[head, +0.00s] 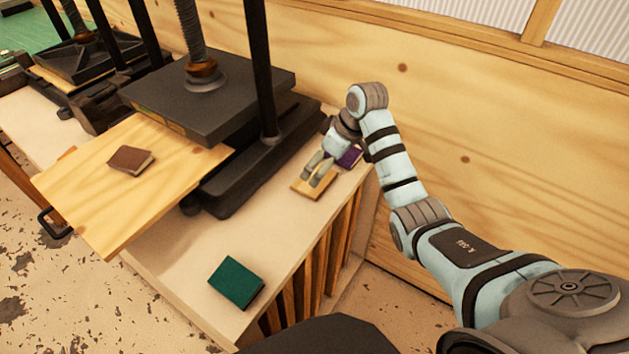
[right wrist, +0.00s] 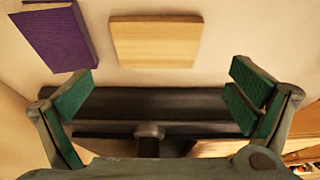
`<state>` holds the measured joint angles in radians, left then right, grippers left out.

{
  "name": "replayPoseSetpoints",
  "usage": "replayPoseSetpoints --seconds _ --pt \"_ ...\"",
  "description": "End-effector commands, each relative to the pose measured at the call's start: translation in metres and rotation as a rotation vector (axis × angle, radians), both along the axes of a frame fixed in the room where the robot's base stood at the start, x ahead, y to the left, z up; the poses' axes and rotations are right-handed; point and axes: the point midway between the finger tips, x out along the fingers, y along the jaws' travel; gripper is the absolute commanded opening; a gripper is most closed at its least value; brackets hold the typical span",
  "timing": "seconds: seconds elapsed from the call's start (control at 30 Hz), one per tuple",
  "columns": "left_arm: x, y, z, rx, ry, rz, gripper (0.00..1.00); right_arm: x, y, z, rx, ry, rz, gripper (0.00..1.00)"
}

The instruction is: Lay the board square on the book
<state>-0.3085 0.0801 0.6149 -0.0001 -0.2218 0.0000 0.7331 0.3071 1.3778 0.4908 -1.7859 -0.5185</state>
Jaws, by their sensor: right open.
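A small, pale wooden board (head: 312,193) lies flat on the bench near its right edge; it also shows in the right wrist view (right wrist: 155,42). A purple book (head: 350,158) lies just behind it, partly hidden by my right arm, and shows at upper left in the right wrist view (right wrist: 58,38). My right gripper (head: 316,173) is over the small board in the head view. Its green-padded fingers (right wrist: 160,97) are wide apart with nothing between them, and the board appears beyond them. A green book (head: 236,282) lies at the bench's front. My left gripper is out of view.
A black screw press (head: 215,95) stands left of the gripper, its dark base close by. A large wooden panel (head: 100,205) juts from it, with a brown book (head: 131,160) on top. A wooden wall (head: 465,160) rises behind. Bench space around the green book is clear.

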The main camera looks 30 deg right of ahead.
Motion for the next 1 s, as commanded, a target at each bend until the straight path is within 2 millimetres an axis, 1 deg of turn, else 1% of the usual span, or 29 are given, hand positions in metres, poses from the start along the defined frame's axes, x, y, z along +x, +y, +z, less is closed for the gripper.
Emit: replayPoseSetpoints --seconds 0.03,0.17,0.3,0.4,1.0 --pt "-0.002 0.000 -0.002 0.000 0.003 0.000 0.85 0.002 0.002 -0.007 0.002 0.000 -0.001 1.00" --pt "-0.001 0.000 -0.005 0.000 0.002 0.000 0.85 0.008 0.004 -0.023 0.001 0.002 -0.001 1.00" --pt "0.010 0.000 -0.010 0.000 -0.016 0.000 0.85 0.018 0.009 -0.049 0.001 0.002 -0.001 1.00" --pt "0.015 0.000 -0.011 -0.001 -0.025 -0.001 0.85 0.021 0.011 -0.059 0.000 0.001 -0.003 1.00" --pt "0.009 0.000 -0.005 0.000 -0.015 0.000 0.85 0.022 0.011 -0.061 -0.001 0.000 -0.004 1.00"
